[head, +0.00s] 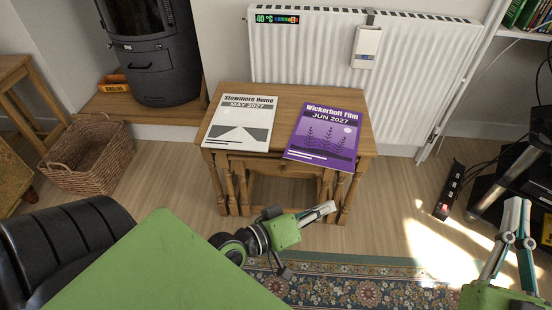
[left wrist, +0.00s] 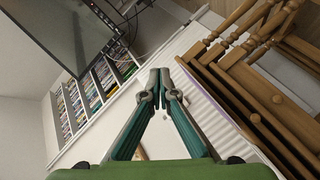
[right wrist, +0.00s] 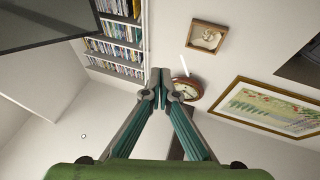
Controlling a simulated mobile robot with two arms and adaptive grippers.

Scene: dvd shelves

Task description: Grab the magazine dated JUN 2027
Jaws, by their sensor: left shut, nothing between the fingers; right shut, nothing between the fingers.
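The purple magazine (head: 326,135), titled Wickerbolt Film and dated JUN 2027, lies flat on the right side of a small wooden table (head: 285,97), its near edge at the table's front edge. A white and grey magazine (head: 240,122), dated MAY 2027, lies on the table's left side. My left gripper (head: 332,207) is shut and empty, in front of the table and below the purple magazine, apart from it. The left wrist view shows its fingertips (left wrist: 160,72) together. My right gripper (head: 516,203) is shut and empty at the far right; its fingertips (right wrist: 160,72) meet in the right wrist view.
A white radiator (head: 300,45) stands behind the table. A wicker basket (head: 92,160) and a black stove (head: 150,50) are to the left. A power strip (head: 449,190) and black stand are to the right. A patterned rug (head: 340,285) lies in front.

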